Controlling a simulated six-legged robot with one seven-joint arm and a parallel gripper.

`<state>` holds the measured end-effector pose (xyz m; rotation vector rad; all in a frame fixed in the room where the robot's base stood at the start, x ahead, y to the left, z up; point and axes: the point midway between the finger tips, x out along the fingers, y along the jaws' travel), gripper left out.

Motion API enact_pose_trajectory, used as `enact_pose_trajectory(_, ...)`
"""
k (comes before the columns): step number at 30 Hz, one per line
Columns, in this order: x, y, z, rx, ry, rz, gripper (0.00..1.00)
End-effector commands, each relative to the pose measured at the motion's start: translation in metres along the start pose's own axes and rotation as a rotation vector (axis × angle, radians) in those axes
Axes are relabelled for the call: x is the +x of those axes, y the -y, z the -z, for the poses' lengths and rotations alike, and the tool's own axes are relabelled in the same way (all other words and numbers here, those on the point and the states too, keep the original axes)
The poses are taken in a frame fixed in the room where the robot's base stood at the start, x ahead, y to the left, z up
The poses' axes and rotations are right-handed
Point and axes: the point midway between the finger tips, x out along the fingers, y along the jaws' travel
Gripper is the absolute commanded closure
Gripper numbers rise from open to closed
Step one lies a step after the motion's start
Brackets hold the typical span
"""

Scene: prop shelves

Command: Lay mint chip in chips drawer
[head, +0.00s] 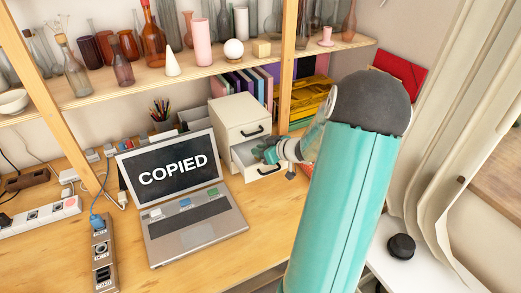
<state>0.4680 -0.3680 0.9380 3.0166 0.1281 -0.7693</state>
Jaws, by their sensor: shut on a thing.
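My gripper (268,153) is inside the open lower drawer of a small white cabinet, just above the drawer floor. It is shut on a small green-teal piece, which I take to be the mint chip (257,152); the fingers hide most of it. I cannot tell whether the chip touches the drawer floor. The drawer (244,158) is pulled out, with a dark handle on its front. The drawer above it (233,132) is shut.
A laptop (196,232) reading "COPIED" stands left of the cabinet, with white, blue and green chips (185,203) on it. A shelf of bottles and vases (170,70) runs above. A wooden post (288,70) stands right behind the cabinet.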

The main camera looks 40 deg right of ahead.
Motion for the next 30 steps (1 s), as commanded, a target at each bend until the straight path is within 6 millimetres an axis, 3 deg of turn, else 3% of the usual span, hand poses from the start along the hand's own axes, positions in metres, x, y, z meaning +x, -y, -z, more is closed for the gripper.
enact_pose_trajectory(3,0.002,0.0,-0.003,0.001,0.0,0.0,1.0)
enact_pose_trajectory(4,0.002,0.0,-0.003,0.0,0.0,0.0,0.83)
enact_pose_trajectory(7,0.001,0.0,-0.003,0.0,0.0,0.0,0.63)
enact_pose_trajectory(20,-0.007,-0.001,0.0,-0.001,0.001,-0.002,0.63)
enact_pose_trajectory(30,-0.076,-0.001,0.001,-0.002,0.0,-0.005,0.63)
